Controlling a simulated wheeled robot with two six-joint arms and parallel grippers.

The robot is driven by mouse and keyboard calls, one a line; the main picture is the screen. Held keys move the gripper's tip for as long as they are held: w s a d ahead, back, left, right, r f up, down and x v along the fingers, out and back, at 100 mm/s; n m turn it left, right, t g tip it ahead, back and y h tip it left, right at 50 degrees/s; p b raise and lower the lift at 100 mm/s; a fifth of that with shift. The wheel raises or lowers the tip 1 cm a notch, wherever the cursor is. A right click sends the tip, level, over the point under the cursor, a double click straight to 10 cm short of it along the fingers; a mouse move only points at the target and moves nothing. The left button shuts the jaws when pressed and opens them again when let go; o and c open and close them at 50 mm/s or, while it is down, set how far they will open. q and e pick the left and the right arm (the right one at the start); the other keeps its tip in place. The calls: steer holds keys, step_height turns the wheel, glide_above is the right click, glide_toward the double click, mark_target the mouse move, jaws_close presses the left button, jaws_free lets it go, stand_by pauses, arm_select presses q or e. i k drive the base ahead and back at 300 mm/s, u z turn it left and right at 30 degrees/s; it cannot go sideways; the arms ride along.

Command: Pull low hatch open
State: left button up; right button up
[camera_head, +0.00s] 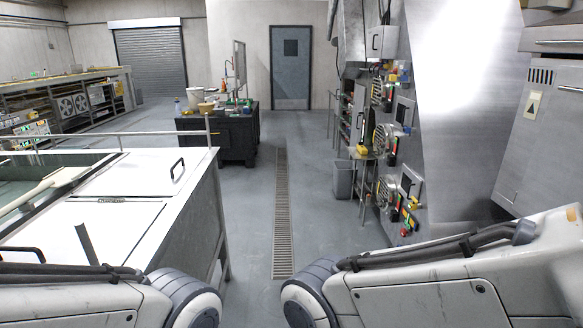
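Neither of my grippers is in view; only the upper links of my two arms show along the bottom edge. I cannot tell for sure which panel is the low hatch. A white-topped tank unit (150,183) stands at the left, with a flat lid panel (105,222) that lies shut. A black handle (177,169) sits on its top near the far right corner. Another dark handle (22,252) shows at the lower left. A grey metal cabinet (540,125) with a warning label stands at the right, its lower part hidden by my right arm.
A clear floor aisle with a drain grate (282,215) runs to a grey door (290,66). A dark workbench (228,135) with items stands mid-left. Wall panels with knobs (385,140) and a grey bin (344,178) line the right. A metal railing (110,134) stands behind the tank.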

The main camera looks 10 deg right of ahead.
mark_target(406, 186)
steer(key=z, duration=0.2)
steer(key=i, duration=1.95)
steer(key=z, duration=0.45)
steer(key=i, duration=2.15)
steer(key=z, duration=0.3)
